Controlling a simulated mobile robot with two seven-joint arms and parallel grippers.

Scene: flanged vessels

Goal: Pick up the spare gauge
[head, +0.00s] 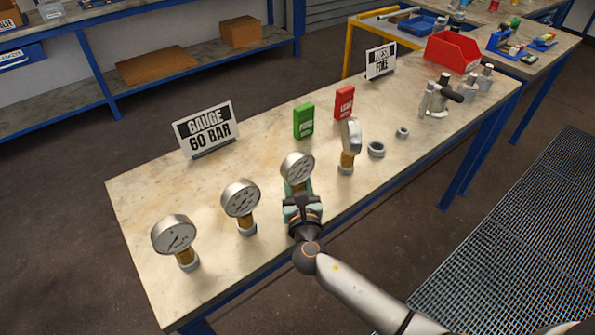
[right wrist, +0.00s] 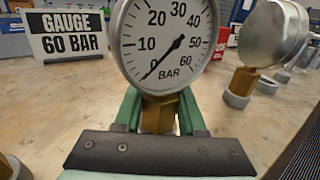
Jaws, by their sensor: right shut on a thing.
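Several round gauges with brass stems stand in a row on the bench. My right gripper (head: 298,187) is shut on the brass stem of the third gauge from the left (head: 297,167). In the right wrist view the green fingers (right wrist: 160,112) sit on both sides of that stem, below its dial (right wrist: 166,42), which reads 0 to 60 BAR. Its lower end is hidden, so I cannot tell whether it touches the bench. Other gauges are at the far left (head: 174,235), left (head: 241,200) and right (head: 351,137). My left gripper is out of view.
A "GAUGE 60 BAR" sign (head: 207,129) stands behind the gauges. A green block (head: 304,120) and a red block (head: 344,103) stand beyond. Grey rings (head: 376,149), metal fittings (head: 438,98) and a red bin (head: 452,52) are further right. The bench's left rear (head: 150,185) is clear.

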